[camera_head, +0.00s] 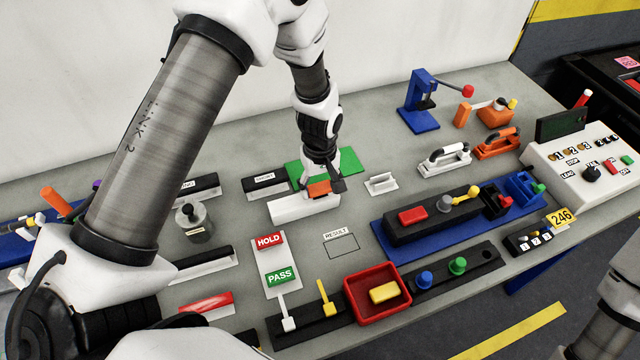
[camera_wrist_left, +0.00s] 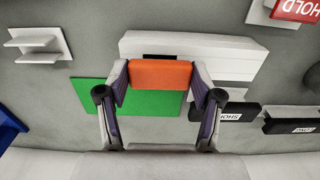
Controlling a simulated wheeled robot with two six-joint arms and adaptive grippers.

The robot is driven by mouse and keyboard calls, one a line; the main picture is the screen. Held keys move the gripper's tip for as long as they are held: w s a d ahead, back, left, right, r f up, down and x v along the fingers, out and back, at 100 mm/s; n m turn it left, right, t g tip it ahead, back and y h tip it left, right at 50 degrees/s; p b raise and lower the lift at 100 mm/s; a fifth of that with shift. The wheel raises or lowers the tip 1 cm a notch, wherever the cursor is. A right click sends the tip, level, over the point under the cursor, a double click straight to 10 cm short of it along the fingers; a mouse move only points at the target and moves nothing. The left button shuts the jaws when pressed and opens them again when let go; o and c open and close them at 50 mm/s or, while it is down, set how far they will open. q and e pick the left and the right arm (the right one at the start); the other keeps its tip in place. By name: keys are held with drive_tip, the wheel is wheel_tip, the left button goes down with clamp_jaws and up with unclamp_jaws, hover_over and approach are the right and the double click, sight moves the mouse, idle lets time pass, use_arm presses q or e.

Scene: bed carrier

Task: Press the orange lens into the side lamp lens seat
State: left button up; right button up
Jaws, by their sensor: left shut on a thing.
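The orange lens (camera_head: 318,188) is a small orange block held between the fingertips of my left gripper (camera_head: 324,184). In the left wrist view the lens (camera_wrist_left: 160,75) spans the gap between both fingers. The white side lamp body (camera_head: 290,211) lies on the table just under and in front of the lens. In the wrist view the lens overlaps the edge of the lamp body (camera_wrist_left: 190,44), and a dark strip, perhaps the seat, shows just beyond it. The lens hides most of the seat; I cannot tell whether they touch. My right gripper is out of view.
A green mat (camera_head: 347,159) lies behind the lamp body. A small white bracket (camera_head: 381,184) stands to the right, and black label holders (camera_head: 264,181) to the left. HOLD (camera_head: 269,240) and PASS plates lie in front. Grey table around the RESULT outline is clear.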

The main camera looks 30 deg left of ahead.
sight(320, 187)
use_arm(q)
drive_tip(key=shift+f, duration=0.5)
idle(0.3)
drive_tip(key=o, duration=1)
wheel_tip(320, 187, up, 12)
